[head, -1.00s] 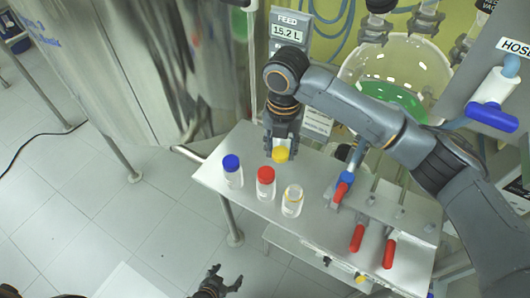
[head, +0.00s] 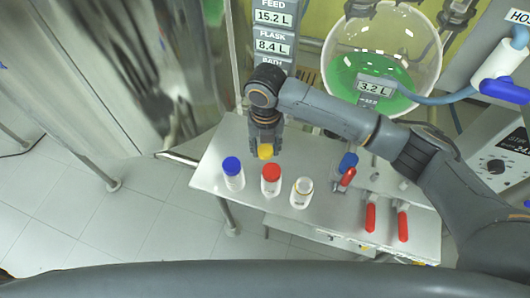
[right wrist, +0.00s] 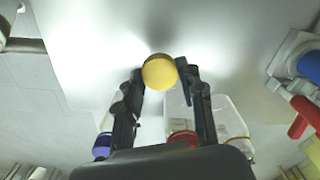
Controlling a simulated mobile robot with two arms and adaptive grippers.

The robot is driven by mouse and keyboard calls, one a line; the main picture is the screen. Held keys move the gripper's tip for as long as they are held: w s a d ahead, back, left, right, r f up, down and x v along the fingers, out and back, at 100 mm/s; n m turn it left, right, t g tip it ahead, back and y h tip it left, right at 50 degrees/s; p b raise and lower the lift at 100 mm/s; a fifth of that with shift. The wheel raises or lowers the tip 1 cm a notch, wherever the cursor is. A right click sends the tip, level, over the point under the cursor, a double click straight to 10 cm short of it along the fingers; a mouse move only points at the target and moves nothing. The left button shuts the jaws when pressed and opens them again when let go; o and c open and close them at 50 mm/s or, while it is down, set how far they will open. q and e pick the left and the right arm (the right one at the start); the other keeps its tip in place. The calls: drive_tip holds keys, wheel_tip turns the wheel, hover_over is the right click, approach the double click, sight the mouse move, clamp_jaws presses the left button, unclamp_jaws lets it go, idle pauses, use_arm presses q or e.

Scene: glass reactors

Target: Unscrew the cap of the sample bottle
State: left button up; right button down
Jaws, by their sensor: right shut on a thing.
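My right gripper (head: 265,140) points down over the bench, shut on a yellow cap (head: 265,151). In the right wrist view the cap (right wrist: 160,72) sits between the two fingertips, with no bottle visible under it. A clear bottle without a cap (head: 301,193), with a yellow ring at its neck, stands upright at the right of the bottle row. A red-capped bottle (head: 271,181) stands in the middle and a blue-capped bottle (head: 233,175) at the left. The gripper is behind this row, apart from the bottles. My left gripper is out of view.
The steel bench (head: 213,180) has bare room around the bottles. Red-handled valves (head: 370,217) stand at its right. A glass vessel with green liquid (head: 375,75) and a display box (head: 375,88) are behind. A large steel tank (head: 130,75) is at the left.

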sight(265, 150)
drive_tip(key=shift+a+f, duration=0.1)
drive_tip(key=shift+f, duration=1.95)
drive_tip(key=shift+f, duration=0.1)
drive_tip(key=c, duration=0.8)
unclamp_jaws()
wheel_tip(265, 150, up, 12)
drive_tip(key=shift+r, duration=0.15)
